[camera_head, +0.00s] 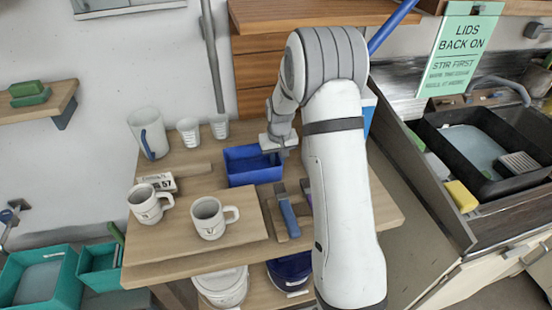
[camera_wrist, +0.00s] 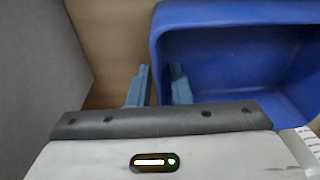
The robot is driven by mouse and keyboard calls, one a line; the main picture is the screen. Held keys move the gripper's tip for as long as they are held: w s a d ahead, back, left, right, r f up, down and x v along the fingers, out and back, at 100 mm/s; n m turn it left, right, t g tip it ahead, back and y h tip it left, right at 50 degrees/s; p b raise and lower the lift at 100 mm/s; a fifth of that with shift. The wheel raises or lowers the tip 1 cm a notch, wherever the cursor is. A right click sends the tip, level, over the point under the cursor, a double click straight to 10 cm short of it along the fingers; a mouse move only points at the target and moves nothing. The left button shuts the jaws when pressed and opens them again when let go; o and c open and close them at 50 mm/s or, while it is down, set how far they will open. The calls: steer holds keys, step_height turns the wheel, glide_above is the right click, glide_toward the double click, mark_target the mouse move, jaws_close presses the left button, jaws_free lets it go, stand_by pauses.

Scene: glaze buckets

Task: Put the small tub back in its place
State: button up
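The small tub (camera_head: 254,166) is blue, rectangular and open-topped. It is on or just above the wooden table, behind the right-hand mug; I cannot tell whether it touches the wood. It looks empty. In the wrist view the tub (camera_wrist: 240,60) fills the upper right. My gripper (camera_head: 280,146) is at the tub's right rear corner in the head view. In the wrist view its fingers (camera_wrist: 159,86) are close together, one outside the tub's wall and one inside, with the wall between them. The gripper looks shut on that wall.
A jug (camera_head: 147,133) and two cups (camera_head: 189,132) stand at the back left. A blue-handled tool (camera_head: 287,211) lies right of the board. Teal bins (camera_head: 38,276) are below left; a sink (camera_head: 478,145) is right.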

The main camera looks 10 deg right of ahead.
steer(key=shift+o, duration=0.6)
steer(key=shift+r, duration=0.3)
steer(key=r, duration=0.3)
steer(key=s+r, duration=0.1)
steer(key=r, duration=0.3)
steer(key=r+b, duration=0.1)
steer(key=r, duration=0.3)
steer(key=shift+s+r, duration=0.1)
steer(key=shift+s, duration=0.1)
steer(key=s+a+r, duration=0.1)
steer(key=s+r, duration=0.3)
steer(key=s, duration=0.3)
steer(key=s+r+t, duration=0.1)
steer(key=s+r, duration=0.3)
steer(key=s, duration=0.4)
steer(key=shift+s+a, duration=0.15)
steer(key=shift+a, duration=0.2)
steer(key=shift+t, duration=0.3)
steer(key=s, duration=0.5)
steer(key=s+a, duration=0.1)
steer(key=s, duration=0.8)
steer(key=shift+s+a+f, duration=0.2)
steer(key=shift+s+f, duration=0.1)
steer(key=shift+f, duration=0.1)
steer(key=shift+c, duration=0.5)
steer(key=shift+s+f, duration=0.1)
steer(key=shift+s, duration=0.05)
steer(key=shift+c, duration=0.7)
